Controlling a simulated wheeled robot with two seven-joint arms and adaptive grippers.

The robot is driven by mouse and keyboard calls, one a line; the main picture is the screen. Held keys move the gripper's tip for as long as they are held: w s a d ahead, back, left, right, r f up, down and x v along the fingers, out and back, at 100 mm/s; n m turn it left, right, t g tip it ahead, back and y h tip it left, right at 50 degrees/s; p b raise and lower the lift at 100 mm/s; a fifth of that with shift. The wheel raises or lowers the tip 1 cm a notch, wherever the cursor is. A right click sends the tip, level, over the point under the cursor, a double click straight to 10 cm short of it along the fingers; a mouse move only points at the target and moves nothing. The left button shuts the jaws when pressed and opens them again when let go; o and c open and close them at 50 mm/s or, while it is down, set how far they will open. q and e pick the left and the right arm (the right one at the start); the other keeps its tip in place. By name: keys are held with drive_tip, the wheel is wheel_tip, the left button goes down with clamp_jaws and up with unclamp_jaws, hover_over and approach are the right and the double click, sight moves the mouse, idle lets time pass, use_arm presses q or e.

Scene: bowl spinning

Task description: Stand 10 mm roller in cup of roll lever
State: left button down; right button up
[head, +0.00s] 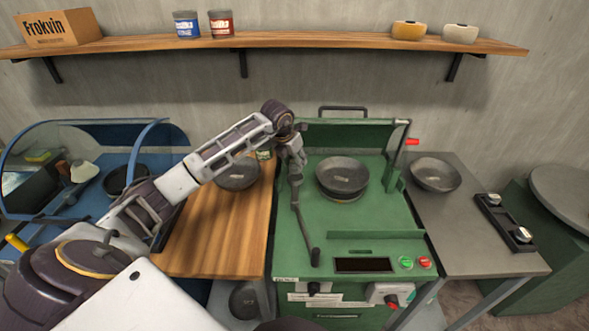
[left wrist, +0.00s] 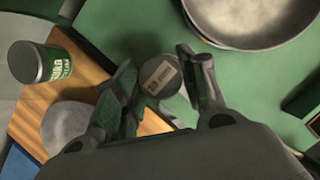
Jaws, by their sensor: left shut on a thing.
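My left gripper (head: 294,163) reaches over the left side of the green machine. In the left wrist view its two fingers (left wrist: 161,92) are closed on a small dark cylinder, the roller (left wrist: 158,76), with a pale label on its end face. In the head view the roller cannot be made out. A dark lever (head: 304,222), which looks like the roll lever, runs along the machine's left side, its upper end just below the gripper. I cannot make out its cup. My right gripper is not in view.
A dark bowl (head: 342,177) sits on the green machine (head: 375,222), right of the gripper. A grey dish (head: 238,174) and a green tin (left wrist: 40,62) are on the wooden counter (head: 215,235). Another bowl (head: 436,174) stands on the grey table. A red-tipped lever (head: 411,142) rises at the right.

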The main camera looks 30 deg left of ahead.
sight(295, 169)
use_arm(q)
drive_tip(key=shift+f, duration=1.85)
drive_tip(key=c, duration=0.8)
unclamp_jaws()
drive_tip(key=shift+f, duration=0.1)
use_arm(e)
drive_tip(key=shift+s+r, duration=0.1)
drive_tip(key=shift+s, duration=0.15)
